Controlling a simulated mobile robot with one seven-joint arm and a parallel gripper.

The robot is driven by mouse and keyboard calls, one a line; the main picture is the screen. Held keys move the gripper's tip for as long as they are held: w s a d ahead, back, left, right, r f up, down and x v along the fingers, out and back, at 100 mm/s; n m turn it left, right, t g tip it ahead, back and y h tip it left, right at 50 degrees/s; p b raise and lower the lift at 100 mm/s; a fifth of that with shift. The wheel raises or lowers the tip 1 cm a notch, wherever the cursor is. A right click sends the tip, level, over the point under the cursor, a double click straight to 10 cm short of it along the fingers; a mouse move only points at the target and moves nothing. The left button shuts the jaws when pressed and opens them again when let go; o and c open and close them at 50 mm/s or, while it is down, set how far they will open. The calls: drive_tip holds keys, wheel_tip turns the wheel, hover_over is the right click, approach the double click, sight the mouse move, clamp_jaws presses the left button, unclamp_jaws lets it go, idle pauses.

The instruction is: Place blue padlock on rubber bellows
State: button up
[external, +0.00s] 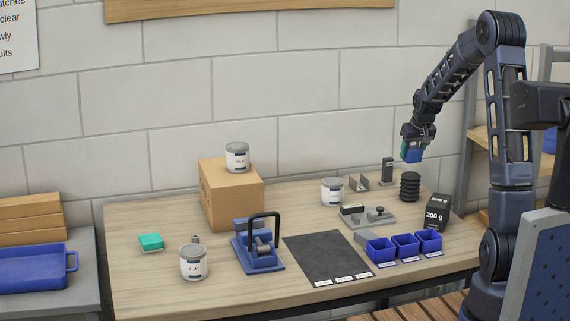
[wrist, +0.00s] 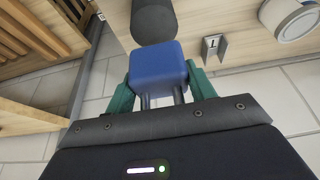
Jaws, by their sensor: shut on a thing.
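The blue padlock (wrist: 158,66) is held between the green fingers of my gripper (wrist: 160,90) in the wrist view. Its blue body points away from the gripper and its metal shackle lies between the fingers. In the external view my gripper (external: 412,146) holds the blue padlock (external: 412,153) above the table's back right. The black ribbed rubber bellows (external: 409,186) stands upright on the table just below the padlock, with a small gap between them. In the wrist view a dark rounded shape, apparently the bellows (wrist: 153,20), shows just beyond the padlock.
A dark upright block (external: 387,171) and a metal bracket (external: 359,182) stand left of the bellows. A black 200 g box (external: 437,212) is in front right. Blue bins (external: 405,246) line the front edge. A white can (external: 332,191) stands farther left.

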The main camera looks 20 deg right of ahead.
sight(407, 161)
drive_tip(key=shift+f, duration=2.15)
drive_tip(key=shift+f, duration=0.1)
drive_tip(key=o, duration=1.3)
drive_tip(key=v, duration=1.1)
drive_tip(key=shift+w, duration=0.1)
drive_tip(key=s+a+r, duration=0.4)
drive_tip(key=s+r, duration=0.4)
drive_tip(key=s, duration=0.3)
drive_tip(key=s+a+r, duration=0.1)
drive_tip(key=s, duration=0.9)
drive_tip(key=s+a, duration=0.1)
drive_tip(key=s, duration=0.9)
drive_tip(key=s+a+r, duration=0.1)
drive_tip(key=s+a, duration=0.1)
drive_tip(key=s, duration=0.8)
drive_tip(key=shift+r, duration=0.35)
